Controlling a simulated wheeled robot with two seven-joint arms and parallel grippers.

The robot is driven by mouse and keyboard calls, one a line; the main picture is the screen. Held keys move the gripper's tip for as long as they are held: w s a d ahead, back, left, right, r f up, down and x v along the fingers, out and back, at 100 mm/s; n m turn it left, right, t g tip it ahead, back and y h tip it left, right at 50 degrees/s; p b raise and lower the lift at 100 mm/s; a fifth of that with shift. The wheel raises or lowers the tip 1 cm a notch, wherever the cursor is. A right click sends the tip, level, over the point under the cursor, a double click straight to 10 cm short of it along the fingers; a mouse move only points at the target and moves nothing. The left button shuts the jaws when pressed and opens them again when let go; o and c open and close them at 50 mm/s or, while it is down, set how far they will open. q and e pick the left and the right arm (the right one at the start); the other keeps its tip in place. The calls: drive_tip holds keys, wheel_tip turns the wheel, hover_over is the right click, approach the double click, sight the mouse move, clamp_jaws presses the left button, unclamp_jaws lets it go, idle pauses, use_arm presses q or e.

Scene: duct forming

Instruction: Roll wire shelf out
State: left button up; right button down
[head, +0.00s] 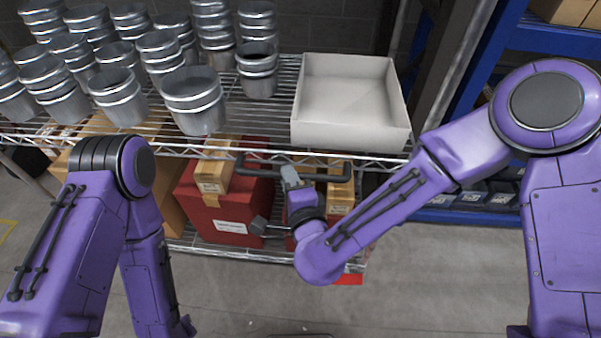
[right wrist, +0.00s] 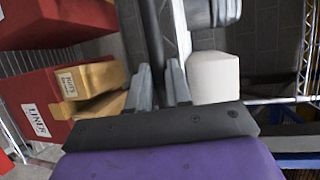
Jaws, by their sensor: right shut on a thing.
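The wire shelf (head: 270,146) is a chrome wire rack surface at waist height, with a dark handle bar (head: 262,173) along its front edge. My right gripper (head: 291,178) is at the middle of this bar, shut on it. In the right wrist view, the two grey fingers (right wrist: 158,88) stand on either side of the dark bar (right wrist: 151,35). The fingertips partly hide the bar there. My left arm hangs at the left of the head view, and its gripper is not visible.
Stacked metal duct pieces (head: 195,100) stand on the shelf's left, and a white open box (head: 350,105) on its right. Red bins (head: 225,205) and cardboard boxes (head: 212,175) sit on the lower shelf. A blue rack (head: 540,45) is at the right. The floor in front is clear.

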drive_tip(key=shift+s+f, duration=0.35)
drive_tip(key=shift+f, duration=0.05)
drive_tip(key=c, duration=1.4)
unclamp_jaws()
drive_tip(key=o, duration=0.3)
drive_tip(key=shift+w, duration=0.1)
drive_tip(key=shift+o, duration=0.2)
drive_tip(key=shift+w, duration=0.1)
drive_tip(key=shift+r, duration=0.15)
drive_tip(key=p+v, duration=0.5)
drive_tip(key=v, duration=0.5)
drive_tip(key=shift+s, duration=0.2)
